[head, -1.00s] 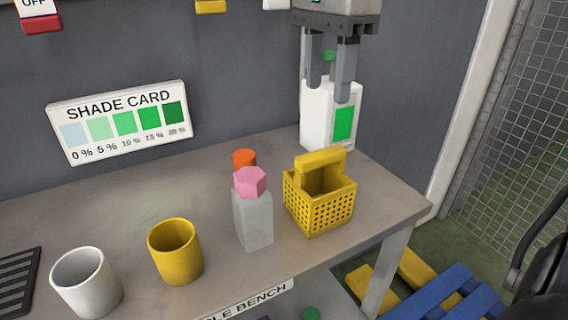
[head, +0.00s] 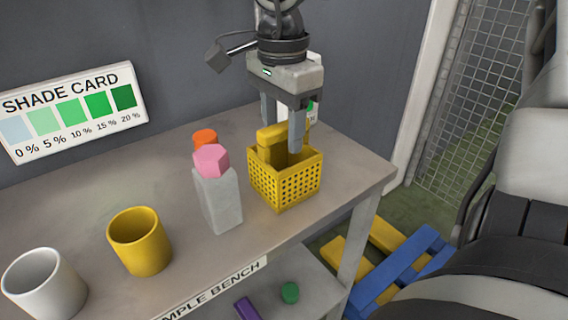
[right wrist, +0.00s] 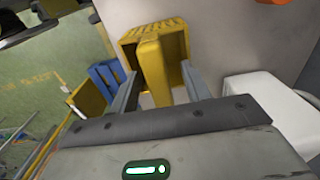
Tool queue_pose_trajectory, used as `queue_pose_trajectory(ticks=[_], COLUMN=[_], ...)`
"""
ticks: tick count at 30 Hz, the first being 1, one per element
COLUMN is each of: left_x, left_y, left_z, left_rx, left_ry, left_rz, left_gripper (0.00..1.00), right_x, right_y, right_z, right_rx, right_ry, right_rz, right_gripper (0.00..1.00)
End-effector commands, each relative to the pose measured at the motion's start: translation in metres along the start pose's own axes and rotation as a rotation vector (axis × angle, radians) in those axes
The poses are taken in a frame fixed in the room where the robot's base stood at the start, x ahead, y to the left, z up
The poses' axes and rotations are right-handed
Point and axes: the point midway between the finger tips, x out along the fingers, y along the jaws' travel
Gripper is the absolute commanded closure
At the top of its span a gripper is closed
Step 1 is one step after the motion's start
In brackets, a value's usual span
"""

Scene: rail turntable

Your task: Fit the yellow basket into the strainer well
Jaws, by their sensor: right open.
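The yellow basket (head: 285,184) stands upright on the bench, with perforated sides and a raised solid handle (head: 270,146). My right gripper (head: 283,138) is open and points down over the basket, its fingers on either side of the handle. In the right wrist view the basket (right wrist: 180,40) lies ahead of the right gripper (right wrist: 160,85), and its handle (right wrist: 154,72) shows between the open fingers. I cannot tell whether a finger touches it. I do not make out the strainer well in these views. My left gripper is not in view.
A grey bottle with a pink cap (head: 218,200) stands close left of the basket, an orange-topped item (head: 204,137) behind it. A yellow cup (head: 139,242) and white cup (head: 45,284) stand further left. A white container (right wrist: 268,108) is near the gripper. The bench (head: 345,170) is clear right of the basket.

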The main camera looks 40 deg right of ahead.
Motion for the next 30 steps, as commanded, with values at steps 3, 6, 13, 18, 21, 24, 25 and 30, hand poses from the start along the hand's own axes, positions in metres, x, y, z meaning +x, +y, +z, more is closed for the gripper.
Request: queue_pose_trajectory(ticks=[3, 6, 13, 18, 21, 24, 25, 30], left_x=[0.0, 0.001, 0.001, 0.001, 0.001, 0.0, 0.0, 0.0], left_y=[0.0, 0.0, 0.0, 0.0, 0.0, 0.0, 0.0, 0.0], left_z=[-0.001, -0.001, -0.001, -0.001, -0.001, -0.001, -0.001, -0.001], left_rx=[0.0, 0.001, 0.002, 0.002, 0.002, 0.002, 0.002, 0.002], left_ry=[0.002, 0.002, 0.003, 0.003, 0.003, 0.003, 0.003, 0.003], left_rz=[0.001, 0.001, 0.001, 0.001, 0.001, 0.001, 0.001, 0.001], left_gripper=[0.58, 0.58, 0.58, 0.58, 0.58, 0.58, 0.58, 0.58], right_x=[0.019, 0.028, 0.031, 0.031, 0.03, 0.03, 0.03, 0.024], right_y=[0.003, 0.002, 0.002, 0.002, 0.002, 0.002, 0.002, 0.001], right_z=[-0.001, -0.001, -0.001, -0.001, -0.001, -0.001, -0.001, -0.001], right_rx=[0.001, 0.0, 0.001, 0.001, 0.001, 0.001, 0.001, 0.001], right_ry=[-0.001, 0.0, 0.0, 0.0, 0.0, -0.001, -0.001, 0.0], right_rz=[0.005, 0.001, 0.001, 0.001, 0.0, -0.001, -0.001, -0.005], right_gripper=[0.53, 0.53, 0.53, 0.89, 1.0, 1.0, 1.0, 1.0])
